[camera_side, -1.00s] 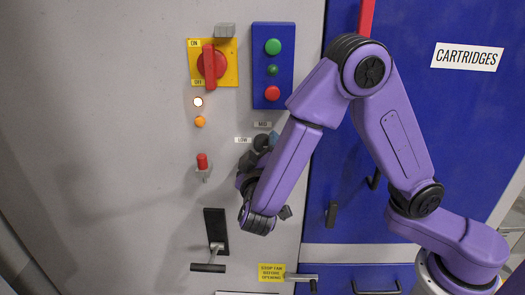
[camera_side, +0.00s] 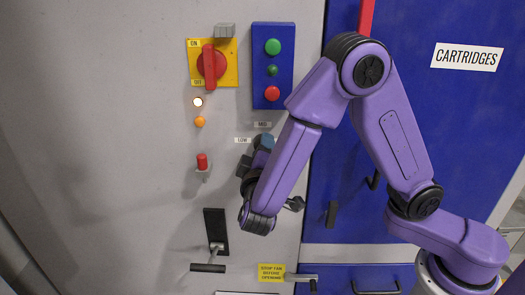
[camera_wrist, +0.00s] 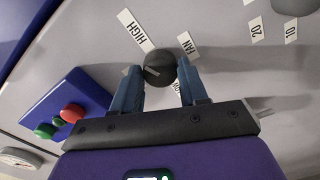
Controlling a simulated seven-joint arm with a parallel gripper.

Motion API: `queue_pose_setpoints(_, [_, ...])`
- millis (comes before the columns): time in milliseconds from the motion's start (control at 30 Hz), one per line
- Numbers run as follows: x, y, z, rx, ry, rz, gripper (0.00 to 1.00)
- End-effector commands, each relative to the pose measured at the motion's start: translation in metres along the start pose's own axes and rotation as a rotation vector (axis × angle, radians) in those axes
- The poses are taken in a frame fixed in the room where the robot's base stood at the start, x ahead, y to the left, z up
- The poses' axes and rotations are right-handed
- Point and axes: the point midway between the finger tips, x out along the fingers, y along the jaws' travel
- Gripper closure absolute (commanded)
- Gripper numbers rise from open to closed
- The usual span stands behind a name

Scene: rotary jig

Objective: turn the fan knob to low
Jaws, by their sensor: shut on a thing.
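The fan knob (camera_wrist: 160,68) is a dark round knob in the wrist view, beside the FAN label (camera_wrist: 188,44) and the HIGH label (camera_wrist: 136,30). A pale mark shows on its face, left of centre; I cannot tell which label it points to. My gripper (camera_wrist: 160,80) has its two blue fingers shut on the knob, one on each side. In the side view my gripper (camera_side: 262,146) hides the knob. The LOW label (camera_side: 243,140) and MID label (camera_side: 263,125) show beside and above it there. A label between the fingers in the wrist view is partly hidden.
A red rotary switch (camera_side: 209,65) on a yellow plate and a blue button panel (camera_side: 273,97) sit above. A red-tipped toggle (camera_side: 202,162) is to the left. A black lever handle (camera_side: 208,267) is below. Blue doors (camera_side: 450,120) stand right.

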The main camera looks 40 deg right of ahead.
Motion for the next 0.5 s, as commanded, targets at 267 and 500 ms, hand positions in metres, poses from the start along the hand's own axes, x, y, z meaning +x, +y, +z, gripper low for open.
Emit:
queue_pose_setpoints(267, [-0.0008, 0.0005, -0.0007, -0.263, 0.002, -0.001, 0.87])
queue_pose_setpoints(500, [-0.0009, 0.0008, -0.0008, -0.490, 0.003, 0.000, 0.87])
